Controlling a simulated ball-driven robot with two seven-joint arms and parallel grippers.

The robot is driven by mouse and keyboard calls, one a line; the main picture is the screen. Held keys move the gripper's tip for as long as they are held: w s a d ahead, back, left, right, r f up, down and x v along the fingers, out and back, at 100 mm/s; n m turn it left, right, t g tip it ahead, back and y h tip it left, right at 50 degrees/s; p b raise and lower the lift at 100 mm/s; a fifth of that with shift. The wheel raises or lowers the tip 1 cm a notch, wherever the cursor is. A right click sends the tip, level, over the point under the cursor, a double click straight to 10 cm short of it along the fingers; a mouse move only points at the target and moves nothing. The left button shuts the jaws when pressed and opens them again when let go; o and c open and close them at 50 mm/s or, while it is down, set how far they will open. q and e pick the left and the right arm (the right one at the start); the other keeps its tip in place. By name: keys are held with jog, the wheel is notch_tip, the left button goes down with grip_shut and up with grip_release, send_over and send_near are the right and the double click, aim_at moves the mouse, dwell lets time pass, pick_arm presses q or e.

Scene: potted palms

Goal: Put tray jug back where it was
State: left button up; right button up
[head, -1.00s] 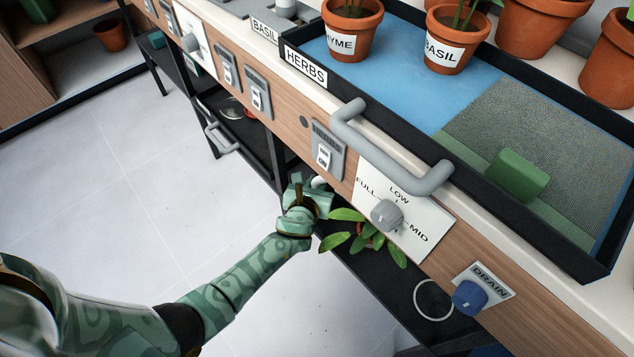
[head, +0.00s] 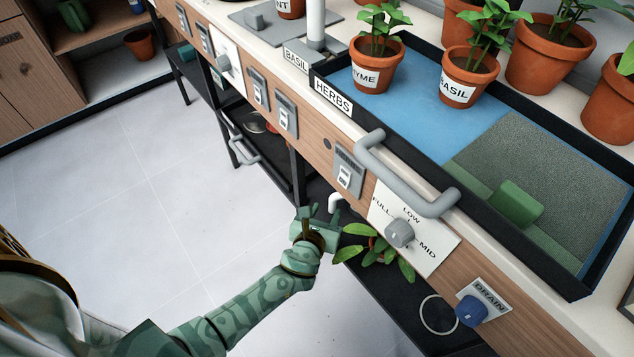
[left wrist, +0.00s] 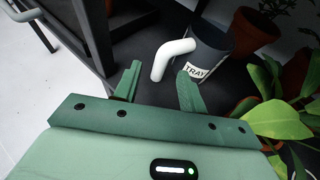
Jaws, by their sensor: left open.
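The tray jug (left wrist: 210,52) is dark grey with a white handle and a label reading TRAY. It stands on the dark lower shelf in the left wrist view. In the head view only its white handle (head: 335,200) shows, under the counter edge. My left gripper (head: 320,213) is open in front of the handle. In the left wrist view its fingers (left wrist: 158,78) are spread, with the handle just beyond and between their tips. My right gripper is not in view.
A leafy potted plant (head: 376,247) stands close to the jug on the lower shelf (head: 405,292). A white ring (head: 438,314) is marked farther along the shelf. The counter front with knobs and a grey rail (head: 400,182) overhangs it. The floor (head: 120,230) is clear.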

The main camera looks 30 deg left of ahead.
pick_arm(q)
jog(key=p+v, duration=0.1)
jog(key=v, duration=0.3)
jog(key=shift+f, duration=0.1)
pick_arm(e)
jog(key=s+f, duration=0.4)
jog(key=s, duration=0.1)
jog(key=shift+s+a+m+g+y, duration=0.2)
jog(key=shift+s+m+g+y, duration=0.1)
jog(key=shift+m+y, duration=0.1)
pick_arm(q)
jog(key=s+a+f+n+g, duration=0.35)
jog(key=s+f+n, duration=0.3)
jog(key=s, duration=0.45)
jog(key=s+a+f+n+g, duration=0.2)
jog(key=s+f+n+g, duration=0.35)
jog(key=s, duration=0.65)
jog(key=s+f+n+g, duration=0.1)
jog(key=s+n+g, duration=0.1)
jog(key=s+n, duration=0.5)
jog(key=s+f+n+g+h, duration=0.1)
jog(key=s+n, duration=0.6)
jog(key=s, duration=0.9)
jog(key=shift+s+a+f+g, duration=0.25)
jog(key=shift+a+f+g, duration=0.2)
jog(key=shift+g, duration=0.35)
